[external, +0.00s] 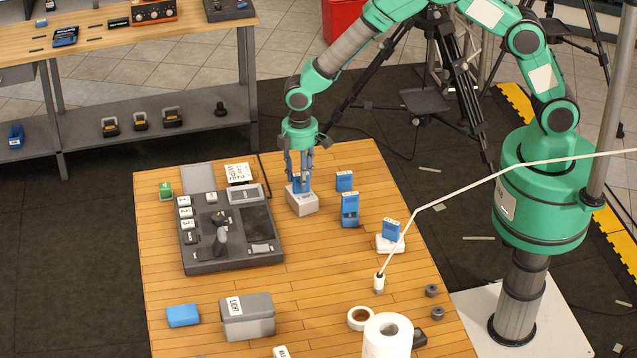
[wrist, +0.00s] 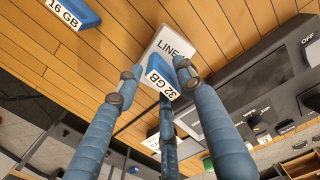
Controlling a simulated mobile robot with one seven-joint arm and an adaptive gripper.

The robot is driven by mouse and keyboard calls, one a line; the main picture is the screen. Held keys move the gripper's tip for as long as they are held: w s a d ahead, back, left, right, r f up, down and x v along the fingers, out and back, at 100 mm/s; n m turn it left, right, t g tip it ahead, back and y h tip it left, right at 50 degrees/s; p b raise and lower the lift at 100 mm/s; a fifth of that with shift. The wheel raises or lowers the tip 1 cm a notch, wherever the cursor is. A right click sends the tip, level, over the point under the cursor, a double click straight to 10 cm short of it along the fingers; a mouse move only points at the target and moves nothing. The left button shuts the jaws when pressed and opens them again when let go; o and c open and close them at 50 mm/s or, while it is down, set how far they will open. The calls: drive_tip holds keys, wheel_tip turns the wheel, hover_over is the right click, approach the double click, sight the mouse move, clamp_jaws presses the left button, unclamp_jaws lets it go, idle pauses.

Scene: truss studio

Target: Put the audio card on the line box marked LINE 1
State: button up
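A blue card (external: 298,184) is upright on a pale box (external: 302,204) near the table's back edge. In the wrist view this card's label (wrist: 162,84) reads 32 GB, and the box (wrist: 172,44) reads LINE, its number hidden. My gripper (external: 299,172) points down, with its fingers around the card; whether they press on it is unclear. In the wrist view my gripper (wrist: 160,76) has the card among its fingertips. Another blue card (external: 391,231) is upright on a white box (external: 390,244) at the right. I cannot read which card is the audio card.
Blue cards (external: 345,181) and (external: 350,212) stand just right of my gripper. A dark mixer console (external: 228,258) lies left.

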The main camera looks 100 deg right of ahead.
wheel_tip(320, 180, up, 10)
drive_tip(key=shift+r, duration=0.2)
idle(0.4)
idle(0.4)
drive_tip(key=s+a+r+t, duration=0.1)
drive_tip(key=s+a+r, duration=0.5)
drive_tip(key=s+r, duration=0.45)
drive_tip(key=s+a+r+t, duration=0.2)
drive_tip(key=s+a+r, duration=0.4)
drive_tip(key=r, duration=0.8)
drive_tip(key=s+a+r+t, duration=0.1)
drive_tip(key=s+a+r, duration=0.1)
drive_tip(key=s, duration=1)
drive_tip(key=s+a+r+t, duration=0.1)
drive_tip(key=s+a, duration=0.3)
drive_tip(key=s, duration=0.9)
drive_tip(key=shift+r+t, duration=0.3)
drive_tip(key=shift+r, duration=0.5)
